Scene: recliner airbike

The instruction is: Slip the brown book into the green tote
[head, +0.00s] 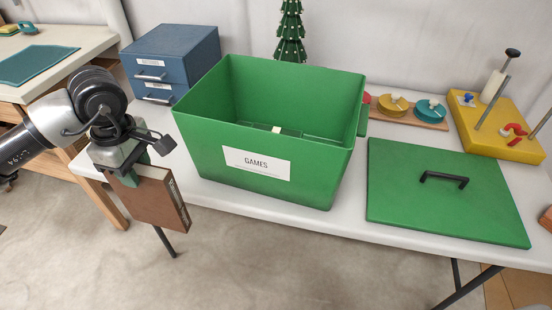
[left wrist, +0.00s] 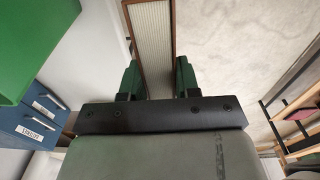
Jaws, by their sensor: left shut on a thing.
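The brown book (head: 152,202) hangs upright below my left gripper (head: 134,172), in front of the table's left front edge. The left gripper is shut on the book's upper edge. In the left wrist view the book (left wrist: 152,45) runs away from between the two green fingertips (left wrist: 158,78), with its page edges facing the camera. The green tote (head: 262,188) stands open on the table to the right of the book, with a white label reading GAMES. The book is outside the tote and apart from it. My right gripper is not in view.
The green lid (head: 446,212) with a black handle lies flat right of the tote. A blue drawer box (head: 172,62) stands behind left. A small tree (head: 290,32), a ring toy (head: 410,106) and a yellow board (head: 496,128) are at the back. Floor is clear in front.

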